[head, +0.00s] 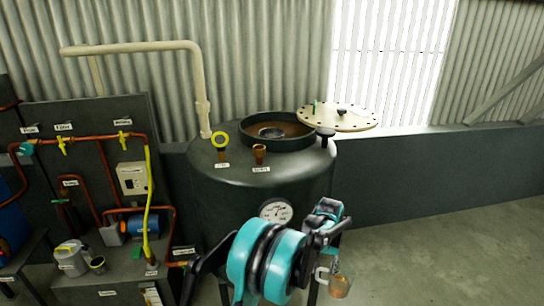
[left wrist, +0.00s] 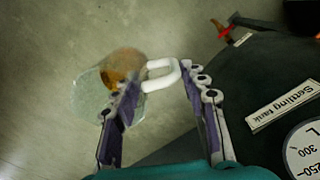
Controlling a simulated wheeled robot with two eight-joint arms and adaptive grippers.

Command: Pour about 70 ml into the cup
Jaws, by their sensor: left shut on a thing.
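A small clear cup with a white handle and amber-brown contents (head: 341,284) hangs at my left gripper in the head view, low and right of the tank. My left gripper (head: 326,262) is shut on its handle. In the left wrist view the cup (left wrist: 122,72) is left of the fingers, and its white handle (left wrist: 163,78) lies between them. The cup looks roughly upright; its exact tilt and fill level cannot be read. The dark settling tank (head: 215,180) stands behind my left arm, with a round gauge (head: 275,211) on its front. My right gripper is not visible.
A red tap (left wrist: 226,32) juts from the tank's side in the left wrist view. A panel with copper pipes and yellow valves (head: 124,136) stands left. The floor at right (head: 450,230) is clear.

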